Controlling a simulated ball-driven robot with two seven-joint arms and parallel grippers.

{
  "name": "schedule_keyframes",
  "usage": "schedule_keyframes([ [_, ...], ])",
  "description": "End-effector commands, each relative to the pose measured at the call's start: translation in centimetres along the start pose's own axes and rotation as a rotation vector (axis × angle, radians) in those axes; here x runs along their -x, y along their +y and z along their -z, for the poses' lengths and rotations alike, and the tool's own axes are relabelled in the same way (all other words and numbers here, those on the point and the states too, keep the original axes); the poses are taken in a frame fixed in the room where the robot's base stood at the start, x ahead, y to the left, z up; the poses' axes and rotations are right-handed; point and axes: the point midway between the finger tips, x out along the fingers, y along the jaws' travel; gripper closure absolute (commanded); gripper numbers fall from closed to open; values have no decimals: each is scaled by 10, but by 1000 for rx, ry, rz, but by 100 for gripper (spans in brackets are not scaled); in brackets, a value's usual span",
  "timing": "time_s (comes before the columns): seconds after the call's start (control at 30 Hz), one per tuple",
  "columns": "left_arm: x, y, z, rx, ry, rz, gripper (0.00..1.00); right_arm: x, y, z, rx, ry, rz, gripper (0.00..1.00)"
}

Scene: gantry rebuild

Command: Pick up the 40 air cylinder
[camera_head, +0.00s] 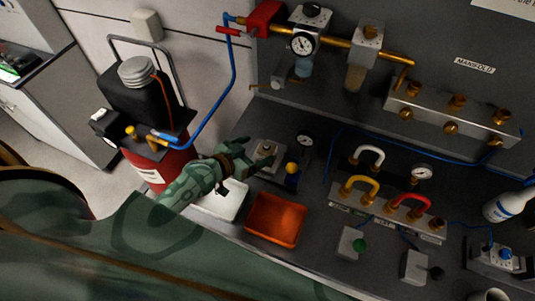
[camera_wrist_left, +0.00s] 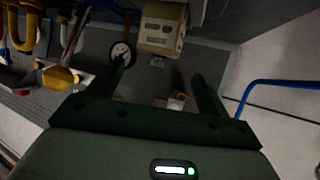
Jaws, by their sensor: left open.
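A pale, squarish metal block (camera_head: 267,151) sits on the dark bench between the compressor and a small round gauge. It looks like the air cylinder, but I cannot read a 40 on it. A pale block with dark markings (camera_wrist_left: 163,27) also shows in the left wrist view, beyond the fingertips and right of a gauge. My left gripper (camera_head: 259,152) is at the near left side of the block and partly covers it. In the left wrist view its two fingers (camera_wrist_left: 160,82) stand wide apart with nothing held between them. My right gripper is not in view.
An orange tray (camera_head: 276,219) and a white tray (camera_head: 222,201) lie near the front edge. A red compressor (camera_head: 160,165) with blue hose is left. Yellow and red hose loops (camera_head: 410,203) stand right.

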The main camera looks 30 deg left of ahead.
Motion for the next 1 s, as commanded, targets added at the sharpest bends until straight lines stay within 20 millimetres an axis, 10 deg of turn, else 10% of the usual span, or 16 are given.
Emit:
schedule_keyframes([
  [0.67, -56, 0, -4, 0, -1, 0, 21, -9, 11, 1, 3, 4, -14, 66],
  [1.0, -56, 0, -5, -1, -1, 1, 100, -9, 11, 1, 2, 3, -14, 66],
])
